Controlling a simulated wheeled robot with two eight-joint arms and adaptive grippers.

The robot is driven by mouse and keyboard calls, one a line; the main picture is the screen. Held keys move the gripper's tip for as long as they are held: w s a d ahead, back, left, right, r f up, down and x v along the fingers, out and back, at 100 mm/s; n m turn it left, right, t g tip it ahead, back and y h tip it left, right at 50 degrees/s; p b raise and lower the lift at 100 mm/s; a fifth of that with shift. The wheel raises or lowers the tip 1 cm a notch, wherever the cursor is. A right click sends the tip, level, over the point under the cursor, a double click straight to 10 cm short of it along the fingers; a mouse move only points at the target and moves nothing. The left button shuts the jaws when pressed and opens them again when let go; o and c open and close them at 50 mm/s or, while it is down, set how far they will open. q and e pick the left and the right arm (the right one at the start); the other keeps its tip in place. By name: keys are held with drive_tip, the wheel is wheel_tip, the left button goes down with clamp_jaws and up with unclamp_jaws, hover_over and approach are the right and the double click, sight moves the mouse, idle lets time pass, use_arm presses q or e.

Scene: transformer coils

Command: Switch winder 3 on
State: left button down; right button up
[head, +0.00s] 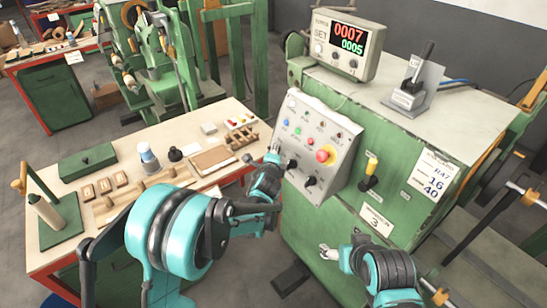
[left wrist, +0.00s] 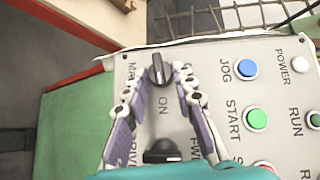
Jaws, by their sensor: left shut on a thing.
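The winder (head: 335,232) is a green machine whose front plate (head: 375,222) carries the number 3. Its sloped grey control panel (head: 333,128) holds coloured buttons and black rotary knobs. My left gripper (head: 275,155) is at the panel's left edge. In the left wrist view its fingers (left wrist: 160,88) are shut on a black rotary knob (left wrist: 158,68) with ON printed beside it; my gripper hides this knob in the head view. A second black knob (left wrist: 163,152) sits near the fingers. My right gripper (head: 328,252) is low before the machine, apparently open and empty.
A lit display box (head: 345,45) stands on top. A worktable (head: 125,150) with tools and blocks stands at left.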

use_arm(q)
drive_tip(key=shift+f+m+t+b, duration=0.2)
drive_tip(key=shift+m+t+b, duration=0.3)
drive_tip(key=shift+b, duration=0.05)
drive_tip(key=shift+h, duration=0.3)
drive_tip(key=c, duration=1.6)
unclamp_jaws()
drive_tip(key=shift+s, duration=0.1)
drive_tip(key=v, duration=1.2)
